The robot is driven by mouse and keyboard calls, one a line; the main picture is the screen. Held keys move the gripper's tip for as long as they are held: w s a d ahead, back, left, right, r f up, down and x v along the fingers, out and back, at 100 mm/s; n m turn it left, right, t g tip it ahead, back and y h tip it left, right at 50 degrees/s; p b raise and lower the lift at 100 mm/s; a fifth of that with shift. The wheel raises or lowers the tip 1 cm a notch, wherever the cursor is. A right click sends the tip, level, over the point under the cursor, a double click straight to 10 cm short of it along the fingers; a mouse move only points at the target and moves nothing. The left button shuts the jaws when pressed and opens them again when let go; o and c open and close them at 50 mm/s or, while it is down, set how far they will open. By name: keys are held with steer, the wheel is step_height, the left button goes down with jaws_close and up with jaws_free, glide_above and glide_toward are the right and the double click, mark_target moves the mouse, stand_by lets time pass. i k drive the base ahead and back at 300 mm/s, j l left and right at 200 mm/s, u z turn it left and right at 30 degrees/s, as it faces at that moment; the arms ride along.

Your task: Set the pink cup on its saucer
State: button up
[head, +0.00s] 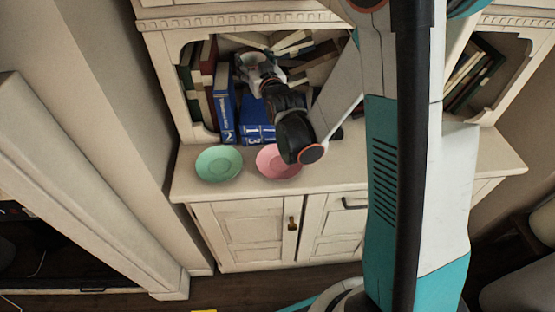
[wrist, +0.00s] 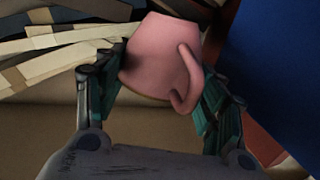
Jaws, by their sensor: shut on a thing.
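The pink cup (wrist: 155,62) is between the two fingers of my gripper (wrist: 158,92) in the wrist view. My gripper is shut on it, and its handle points to the lower right. In the head view my gripper (head: 258,78) is up in front of the bookshelf, above and behind the saucers; the cup is not clearly seen there. The pink saucer (head: 270,164) lies on the cabinet top, partly hidden by my arm. The cup is apart from it.
A green saucer (head: 219,163) lies left of the pink one. Blue books (head: 225,108) and other books stand in the shelf niche close to my gripper. The cabinet's front edge (head: 240,194) runs just before the saucers. A wall is at the left.

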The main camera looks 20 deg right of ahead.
mark_target(276, 168)
steer(key=k+l+z, duration=0.1)
steer(key=k, duration=1.05)
steer(key=j+z, duration=0.15)
steer(key=z, duration=0.2)
steer(key=j+z, duration=0.15)
steer(key=z, duration=0.2)
steer(key=j+z, duration=0.15)
steer(key=z, duration=0.2)
steer(key=k+j, duration=0.1)
steer(key=j, duration=1.5)
steer(key=k+j, duration=0.15)
steer(key=j, duration=0.65)
steer(key=k+j, duration=0.1)
steer(key=j, duration=0.7)
